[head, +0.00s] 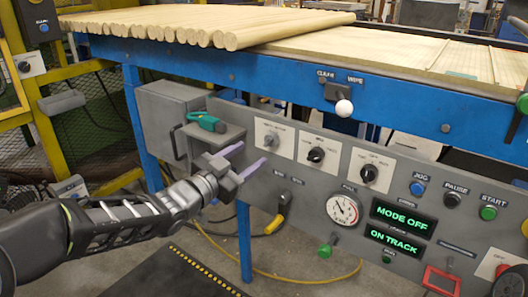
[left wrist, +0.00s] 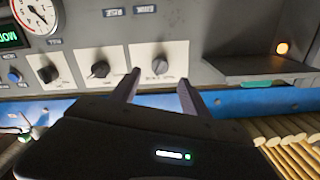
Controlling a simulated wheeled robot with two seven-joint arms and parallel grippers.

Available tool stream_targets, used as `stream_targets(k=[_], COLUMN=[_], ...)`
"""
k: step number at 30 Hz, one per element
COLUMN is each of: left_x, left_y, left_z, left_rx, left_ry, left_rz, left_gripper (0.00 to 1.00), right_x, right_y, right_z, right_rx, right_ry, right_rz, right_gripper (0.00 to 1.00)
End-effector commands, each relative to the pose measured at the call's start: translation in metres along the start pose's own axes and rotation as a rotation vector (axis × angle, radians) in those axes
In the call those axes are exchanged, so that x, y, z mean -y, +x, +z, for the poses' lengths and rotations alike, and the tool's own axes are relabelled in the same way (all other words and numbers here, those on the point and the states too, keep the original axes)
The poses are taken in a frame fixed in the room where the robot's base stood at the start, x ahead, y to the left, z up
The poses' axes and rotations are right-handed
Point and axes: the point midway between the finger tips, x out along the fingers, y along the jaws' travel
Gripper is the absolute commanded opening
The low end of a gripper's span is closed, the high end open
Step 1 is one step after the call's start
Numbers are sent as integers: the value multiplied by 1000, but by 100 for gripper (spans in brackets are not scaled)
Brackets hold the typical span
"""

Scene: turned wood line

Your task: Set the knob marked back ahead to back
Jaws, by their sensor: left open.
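Three dark knobs on white plates sit in a row on the grey panel: a left knob (head: 272,140), a middle knob (head: 316,155) and a right knob (head: 369,172). Their lettering is too small to read, so I cannot tell which is marked back ahead. My left gripper (head: 246,159) is open and empty, its fingers pointing at the panel near the left knob. In the left wrist view, which is upside down, the left knob (left wrist: 160,66) shows beyond and between the two fingertips (left wrist: 158,80), apparently untouched. My right gripper is not seen.
A grey shelf with a green-handled tool (head: 207,122) juts out left of the knobs. A gauge (head: 343,209), green displays (head: 403,218) and several buttons lie to the right. A white-balled lever (head: 344,107) sticks out above, below wooden rods (head: 200,25).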

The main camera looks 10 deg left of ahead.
Motion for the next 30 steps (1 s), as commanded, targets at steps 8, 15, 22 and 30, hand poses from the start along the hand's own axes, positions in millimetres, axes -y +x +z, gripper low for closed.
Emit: stream_targets(k=[8,15,22,30], left_x=[0,0,-1,0], left_y=[0,10,44,75], left_z=[-2,0,2,0], left_rx=[-2,-2,-5,-2], left_ry=[6,5,2,3], left_rz=[1,0,1,1], left_gripper=[54,54,54,54], right_x=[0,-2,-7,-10], right_y=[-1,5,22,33], right_z=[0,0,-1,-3], right_rx=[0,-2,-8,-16], right_ry=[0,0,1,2], right_rz=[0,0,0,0], right_gripper=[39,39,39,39])
